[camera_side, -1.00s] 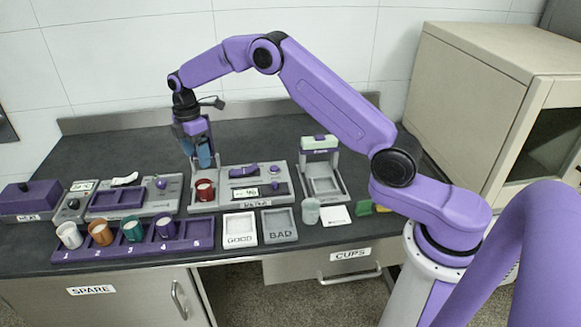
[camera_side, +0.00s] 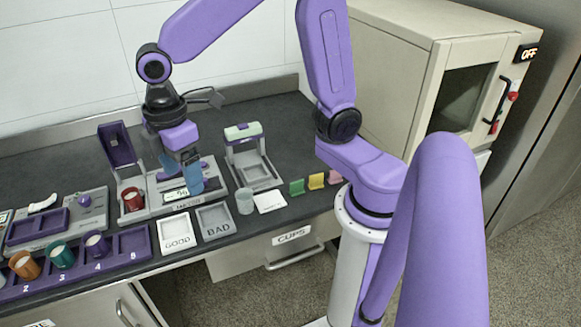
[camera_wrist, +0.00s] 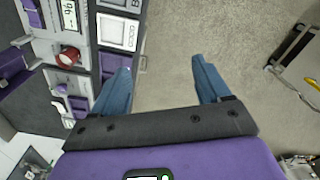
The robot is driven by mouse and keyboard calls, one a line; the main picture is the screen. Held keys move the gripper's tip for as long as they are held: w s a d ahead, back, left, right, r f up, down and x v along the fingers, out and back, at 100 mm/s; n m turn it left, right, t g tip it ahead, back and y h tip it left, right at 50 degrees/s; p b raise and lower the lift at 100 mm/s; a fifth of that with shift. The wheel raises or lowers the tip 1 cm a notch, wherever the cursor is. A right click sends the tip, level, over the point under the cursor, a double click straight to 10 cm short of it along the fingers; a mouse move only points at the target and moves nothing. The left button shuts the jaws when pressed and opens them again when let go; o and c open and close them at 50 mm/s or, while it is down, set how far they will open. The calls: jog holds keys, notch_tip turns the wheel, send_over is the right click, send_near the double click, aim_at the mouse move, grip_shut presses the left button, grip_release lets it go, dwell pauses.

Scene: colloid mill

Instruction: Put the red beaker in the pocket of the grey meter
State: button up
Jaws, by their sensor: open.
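The red beaker (camera_side: 132,199) stands upright at the left end of the grey meter (camera_side: 155,208), in front of a raised purple lid (camera_side: 117,146). Its base is hard to make out, but it appears to sit in the meter's pocket. The red beaker also shows in the wrist view (camera_wrist: 68,57), left of my fingers. My gripper (camera_side: 181,174) is open, with its blue fingers over the right part of the meter, apart from the beaker. In the wrist view my gripper (camera_wrist: 160,68) has nothing between its fingers.
A white GOOD tray (camera_side: 177,233) and a grey BAD tray (camera_side: 214,221) lie in front of the meter. A purple rack (camera_side: 130,243) holds orange (camera_side: 25,265), teal (camera_side: 61,254) and purple (camera_side: 97,244) cups. A pale cup (camera_side: 245,201) stands right of the trays.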

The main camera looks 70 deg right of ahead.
jog(key=s+d, duration=0.4)
jog(key=s, duration=0.5)
jog(key=s+d+f+m, duration=0.1)
jog(key=s+d, duration=0.3)
jog(key=s, duration=0.4)
jog(key=shift+s+d+f, duration=0.15)
jog(key=shift+s+d, duration=0.25)
